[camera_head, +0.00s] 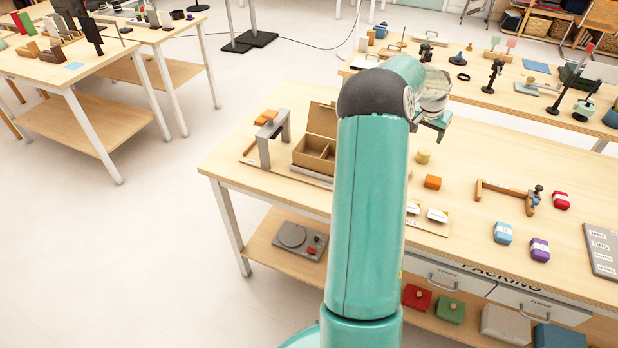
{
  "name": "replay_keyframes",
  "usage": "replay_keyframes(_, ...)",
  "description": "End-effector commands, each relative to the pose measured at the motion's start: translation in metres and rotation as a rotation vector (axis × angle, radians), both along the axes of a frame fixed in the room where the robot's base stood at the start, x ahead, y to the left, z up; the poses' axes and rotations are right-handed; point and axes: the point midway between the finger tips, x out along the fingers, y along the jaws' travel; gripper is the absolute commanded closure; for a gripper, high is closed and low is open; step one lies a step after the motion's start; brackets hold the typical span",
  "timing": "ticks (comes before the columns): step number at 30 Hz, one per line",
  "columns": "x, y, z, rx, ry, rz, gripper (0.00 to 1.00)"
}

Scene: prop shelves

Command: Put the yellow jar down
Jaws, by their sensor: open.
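A small yellow jar (423,156) stands upright on the wooden packing table, just right of my arm. My gripper (438,124) is partly hidden by my own arm and wrist. It is open and appears above and slightly behind the jar in the picture, with no contact visible. The packing table (484,160) has bare wood around the jar.
An open wooden box (314,152) and a grey arch (272,140) stand left of my arm. White cards (437,215) lie in front. Blue (503,233), purple (540,249) and red (561,201) items and a wooden clamp (508,192) lie to the right.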

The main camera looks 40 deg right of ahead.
Motion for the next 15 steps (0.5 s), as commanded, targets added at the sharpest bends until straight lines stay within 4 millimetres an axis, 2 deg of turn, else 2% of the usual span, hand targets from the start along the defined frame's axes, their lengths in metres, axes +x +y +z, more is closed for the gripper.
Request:
replay_keyframes(4, 0.012, 0.016, 0.011, 0.009, -0.018, 0.024, 0.37)
replay_keyframes(7, 0.034, 0.05, 0.032, 0.027, -0.05, 0.078, 0.37)
replay_keyframes(11, 0.067, 0.12, 0.067, 0.063, -0.099, 0.189, 0.37)
replay_keyframes(15, 0.093, 0.205, 0.102, 0.098, -0.138, 0.335, 0.37)
